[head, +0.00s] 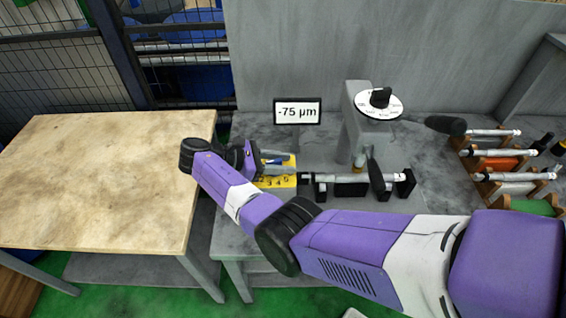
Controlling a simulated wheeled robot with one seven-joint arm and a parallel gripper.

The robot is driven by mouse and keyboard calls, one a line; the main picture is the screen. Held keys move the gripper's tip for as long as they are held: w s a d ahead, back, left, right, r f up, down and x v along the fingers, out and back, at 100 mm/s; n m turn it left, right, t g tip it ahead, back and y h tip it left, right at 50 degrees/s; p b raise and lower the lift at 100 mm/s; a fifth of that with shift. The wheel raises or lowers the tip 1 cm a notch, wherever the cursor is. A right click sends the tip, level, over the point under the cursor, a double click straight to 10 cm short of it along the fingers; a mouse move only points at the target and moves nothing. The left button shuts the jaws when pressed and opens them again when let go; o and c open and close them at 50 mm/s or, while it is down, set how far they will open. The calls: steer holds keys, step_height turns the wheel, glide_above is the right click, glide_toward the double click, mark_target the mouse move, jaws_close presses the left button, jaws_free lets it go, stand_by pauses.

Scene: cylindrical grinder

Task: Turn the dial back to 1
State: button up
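A white round dial plate (364,108) with a black knob (380,97) sits on top of a grey post right of the middle. Its markings are too small to read. My gripper (264,165) is well to the left of the dial and lower, at the near-left side of a yellow block (283,182) with printed numbers. The wrist partly covers the gripper, and I cannot tell whether its fingers are open or shut.
A small display (297,111) reads "-75 µm". A shaft in black holders (345,187) lies before the grey post (357,125). A wooden rack (492,165) with several cylindrical parts stands at the right. A bare wooden table (105,175) stands left.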

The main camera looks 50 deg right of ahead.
mark_target(268, 162)
steer(key=shift+v, duration=3.9)
